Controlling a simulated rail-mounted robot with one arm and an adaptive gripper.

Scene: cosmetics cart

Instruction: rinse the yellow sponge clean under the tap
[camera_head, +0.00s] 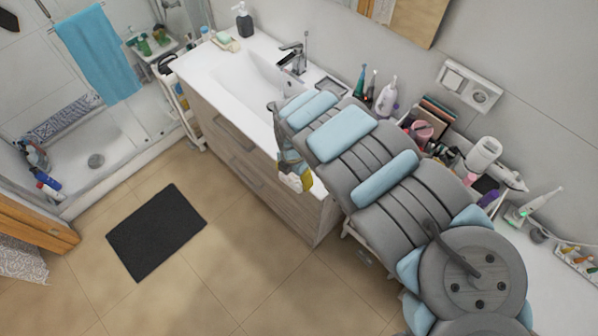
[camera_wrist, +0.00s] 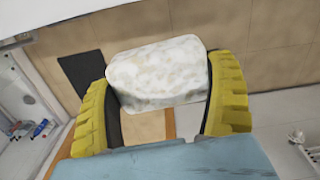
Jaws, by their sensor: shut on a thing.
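My gripper (camera_head: 297,178) hangs in front of the vanity's front face, below the counter edge. In the wrist view my gripper (camera_wrist: 165,78) has its ridged yellow fingers shut on the sponge (camera_wrist: 157,74), one at each end. The sponge is a rounded block, mottled whitish with faint yellowish patches, so little clear yellow shows. The tap (camera_head: 292,57) stands at the back of the white basin (camera_head: 245,82), up and behind my gripper. I cannot see any water running.
A dark soap bottle (camera_head: 243,20) stands at the counter's back left. My arm crosses the counter's right end, near a white bottle (camera_head: 387,96) and a crowded cosmetics cart. A dark mat (camera_head: 156,232) lies on open floor. A blue towel (camera_head: 98,54) hangs at left.

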